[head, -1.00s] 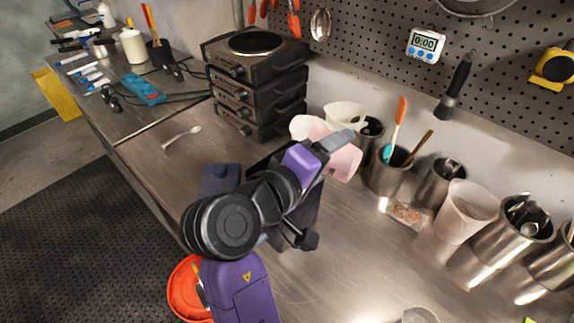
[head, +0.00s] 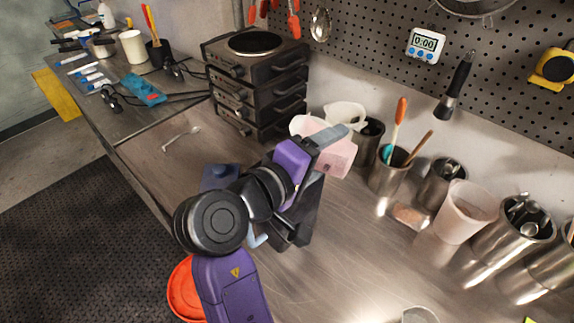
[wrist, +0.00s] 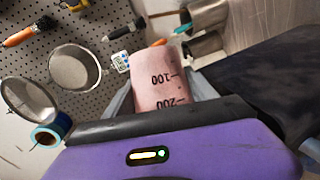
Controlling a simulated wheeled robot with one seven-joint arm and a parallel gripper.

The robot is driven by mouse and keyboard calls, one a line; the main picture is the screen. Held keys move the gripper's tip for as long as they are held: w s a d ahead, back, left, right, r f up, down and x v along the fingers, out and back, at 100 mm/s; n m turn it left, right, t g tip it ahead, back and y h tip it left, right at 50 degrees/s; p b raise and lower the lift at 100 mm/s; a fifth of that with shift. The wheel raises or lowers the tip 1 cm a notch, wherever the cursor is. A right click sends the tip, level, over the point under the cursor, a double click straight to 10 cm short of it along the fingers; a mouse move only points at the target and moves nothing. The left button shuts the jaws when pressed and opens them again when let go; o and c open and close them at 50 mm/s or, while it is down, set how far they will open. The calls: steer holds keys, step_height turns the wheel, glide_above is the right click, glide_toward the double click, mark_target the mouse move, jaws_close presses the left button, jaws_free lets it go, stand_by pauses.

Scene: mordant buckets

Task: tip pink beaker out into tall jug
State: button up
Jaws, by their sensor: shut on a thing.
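The pink beaker (head: 338,160) is in my gripper (head: 333,136), above the far side of the bench in the head view. In the wrist view the beaker (wrist: 160,82) shows 100 and 200 marks, upside down in the picture, between the grey fingers. Its contents and exact tilt cannot be told. A white jug-like vessel with a handle (head: 347,114) stands just behind it, partly hidden. A tall translucent pinkish vessel (head: 465,212) stands farther right, apart from the gripper. I cannot tell which of these is the tall jug.
Steel utensil pots (head: 386,178) line the back wall near the beaker. Stacked hot plates (head: 256,85) stand to its left. A small clear packet (head: 409,216) lies before the pots. The front right bench is mostly bare. An orange-red bucket (head: 183,292) is below the front edge.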

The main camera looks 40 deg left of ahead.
steer(key=shift+a+r, duration=0.1)
steer(key=shift+a, duration=0.05)
steer(key=shift+a+f+n+h+p, duration=0.2)
steer(key=shift+n+h+p, duration=0.15)
steer(key=shift+n, duration=0.25)
stand_by(0.7)
steer(key=shift+s, duration=0.1)
